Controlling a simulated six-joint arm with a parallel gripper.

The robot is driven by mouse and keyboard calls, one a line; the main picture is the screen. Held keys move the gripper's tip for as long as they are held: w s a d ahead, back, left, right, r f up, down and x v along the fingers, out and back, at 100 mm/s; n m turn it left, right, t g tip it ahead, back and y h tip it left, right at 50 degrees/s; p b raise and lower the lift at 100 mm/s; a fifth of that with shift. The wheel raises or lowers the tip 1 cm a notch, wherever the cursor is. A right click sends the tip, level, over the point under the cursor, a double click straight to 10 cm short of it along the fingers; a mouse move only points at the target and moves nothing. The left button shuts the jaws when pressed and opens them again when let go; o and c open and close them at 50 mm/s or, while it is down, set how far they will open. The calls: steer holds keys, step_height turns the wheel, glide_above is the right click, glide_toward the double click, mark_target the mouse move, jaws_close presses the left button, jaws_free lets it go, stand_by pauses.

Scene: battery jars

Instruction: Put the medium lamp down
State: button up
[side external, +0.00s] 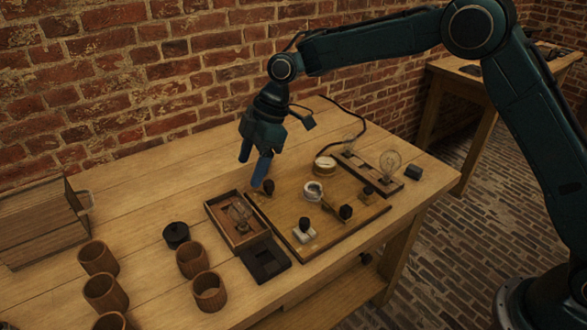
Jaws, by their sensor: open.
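Three glass lamps show. One lamp (240,211) is in the open wooden box (211,211) at the middle of the table. A larger-looking lamp (390,161) and a small-looking lamp (349,141) stand on the dark strip (369,166) at the back right. I take the lamp in the box as the medium one, but its size is hard to compare. My gripper (253,166) is open, with nothing visible between its fingers. It is behind and to the right of the box, near a dark knob (268,187) on the board.
The wooden board (325,228) carries dark knobs and round white-rimmed parts (313,191). A dark tray (265,261) adjoins the box.

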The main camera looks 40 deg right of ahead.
steer(key=shift+d+r, duration=0.1)
steer(key=shift+r, duration=0.1)
stand_by(0.5)
steer(key=s+d+r+m+t+h, duration=0.25)
steer(key=s+d+r+m, duration=0.45)
steer(key=s+d+r, duration=0.7)
steer(key=s+d+m+t+h, duration=0.1)
steer(key=s+d+m, duration=0.3)
steer(key=s, duration=0.7)
steer(key=s+d+f+m+t+h, duration=0.1)
steer(key=s+d+m, duration=0.3)
steer(key=s, duration=0.7)
steer(key=shift+s+d+m, duration=0.25)
steer(key=shift+d+m, duration=0.15)
steer(key=shift+d, duration=0.2)
